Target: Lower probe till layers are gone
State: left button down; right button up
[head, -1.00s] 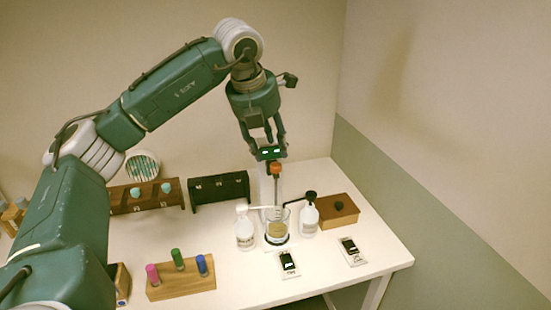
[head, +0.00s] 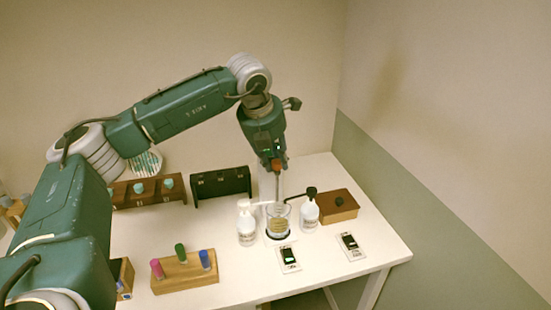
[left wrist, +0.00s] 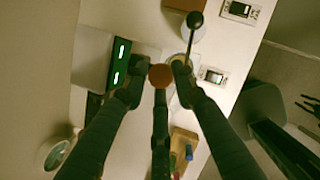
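The probe has an orange knob (head: 277,164) at its top and a thin shaft (head: 277,188) running down towards the glass beaker (head: 279,226). The beaker holds yellowish liquid; I cannot make out separate layers or the probe's tip. My left gripper (head: 276,160) points down at the knob. In the left wrist view my left gripper's fingers (left wrist: 160,74) stand around the orange knob (left wrist: 160,76); I cannot tell whether they press on it. A dark unit with green display bars (left wrist: 119,62) stands beside the fingers. My right gripper is not in view.
Racks stand behind; a wooden vial block (head: 185,274) is front left.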

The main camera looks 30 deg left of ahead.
aim_at(277, 180)
pick_arm(q)
jog(key=shift+w+f+b, duration=0.1)
jog(key=shift+f+b, duration=0.25)
jog(key=shift+b, duration=0.15)
notch_tip(277, 180, down, 6)
jog(key=b, duration=0.5)
jog(key=shift+d+f+b, duration=0.1)
jog(key=shift+f+b, duration=0.1)
jog(key=shift+b, duration=0.1)
jog(key=shift+r, duration=0.1)
jog(key=c, duration=1.6)
grip_release()
jog(key=shift+o, duration=0.7)
jog(key=shift+w+d, duration=0.1)
jog(key=shift+w, duration=0.1)
jog(key=shift+s, duration=0.1)
jog(key=shift+s+r, duration=0.1)
jog(key=shift+r, duration=0.2)
jog(key=v, duration=1.1)
